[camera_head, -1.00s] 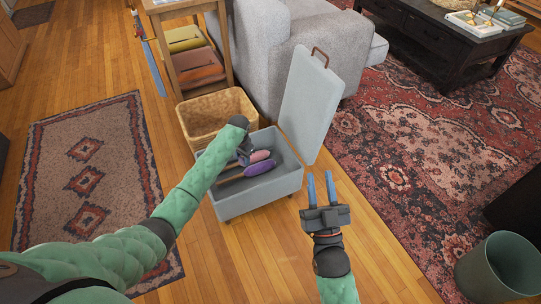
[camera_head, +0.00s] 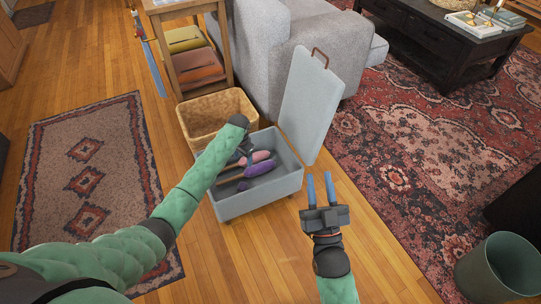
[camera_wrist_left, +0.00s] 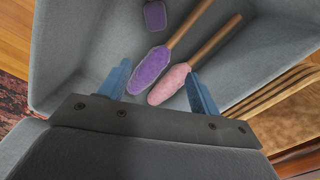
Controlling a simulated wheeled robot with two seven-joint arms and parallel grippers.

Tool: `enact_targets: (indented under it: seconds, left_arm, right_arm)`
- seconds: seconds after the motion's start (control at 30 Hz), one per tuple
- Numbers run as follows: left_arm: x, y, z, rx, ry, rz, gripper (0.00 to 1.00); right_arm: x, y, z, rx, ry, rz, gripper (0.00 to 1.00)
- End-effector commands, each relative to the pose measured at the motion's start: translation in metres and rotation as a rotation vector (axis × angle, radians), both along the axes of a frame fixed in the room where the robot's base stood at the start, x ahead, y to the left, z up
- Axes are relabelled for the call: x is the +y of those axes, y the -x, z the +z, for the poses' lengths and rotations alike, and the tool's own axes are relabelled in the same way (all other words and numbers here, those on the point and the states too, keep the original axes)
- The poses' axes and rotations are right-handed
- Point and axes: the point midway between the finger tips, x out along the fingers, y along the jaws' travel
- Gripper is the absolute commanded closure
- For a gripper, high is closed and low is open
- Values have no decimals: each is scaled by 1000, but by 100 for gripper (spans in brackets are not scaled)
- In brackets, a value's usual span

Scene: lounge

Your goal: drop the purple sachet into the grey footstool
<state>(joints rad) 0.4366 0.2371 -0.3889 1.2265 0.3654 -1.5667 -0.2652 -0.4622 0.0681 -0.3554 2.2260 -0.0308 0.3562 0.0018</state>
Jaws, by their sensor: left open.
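The small purple sachet (camera_head: 242,186) lies on the floor of the open grey footstool (camera_head: 262,194), near its front-left side. The sachet also shows in the left wrist view (camera_wrist_left: 155,15), beyond the fingertips and apart from them. My left gripper (camera_wrist_left: 160,75) is open and empty over the footstool's inside. In the head view its fingers are mostly hidden behind its own wrist. My right gripper (camera_head: 320,176) is open and empty, above the wood floor to the right of the footstool.
A purple duster (camera_head: 259,169) and a pink duster (camera_head: 262,156) lie in the footstool. Its raised lid (camera_head: 311,105) stands at the back right. A wicker basket (camera_head: 218,104) is behind it, near a grey armchair (camera_head: 275,55). A green bin (camera_head: 500,264) stands at the lower right.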

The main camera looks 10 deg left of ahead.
Motion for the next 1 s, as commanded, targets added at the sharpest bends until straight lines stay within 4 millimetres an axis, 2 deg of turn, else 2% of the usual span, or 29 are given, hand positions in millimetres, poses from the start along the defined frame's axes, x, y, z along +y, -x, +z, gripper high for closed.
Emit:
enact_targets:
  seconds: [0.1,0.6,0.8,1.0]
  left_arm:
    - [0,0,10,-1,0,0,37]
    - [1,-1,53,-1,0,1,37]
    - [0,-1,65,-1,0,1,37]
    - [0,0,71,0,0,1,37]
  right_arm:
    - [3,-3,-32,97,23,6,69]
    - [10,-6,-129,397,94,26,69]
    - [10,-3,-158,486,114,34,69]
    - [11,0,-172,527,124,37,69]
